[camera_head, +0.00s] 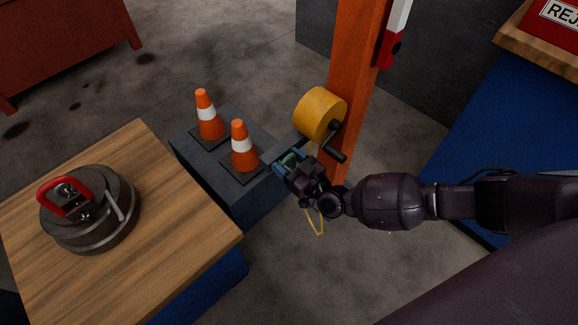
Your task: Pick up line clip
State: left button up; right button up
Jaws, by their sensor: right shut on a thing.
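My right gripper (285,162) comes in from the right, in front of the orange post. Its bluish fingertips are shut on a small greenish piece (291,158), which I take to be the line clip; the fingers hide most of it. A thin yellow line (314,222) hangs in a loop below the gripper. A yellow reel (318,112) with a dark crank handle is just above and right of the fingertips, at the post. My left gripper is not in view.
Two orange-and-white cones (208,118) (241,148) stand on a dark block (240,200) left of the gripper. A wooden table (170,265) at lower left bears a round grey metal piece (98,228) with a red handle. The orange post (357,65) stands close behind the gripper.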

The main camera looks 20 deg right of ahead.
jog(key=p+v, duration=0.2)
jog(key=v, duration=1.5)
jog(key=shift+s+p, duration=0.2)
jog(key=shift+p, duration=0.2)
jog(key=shift+d, duration=0.1)
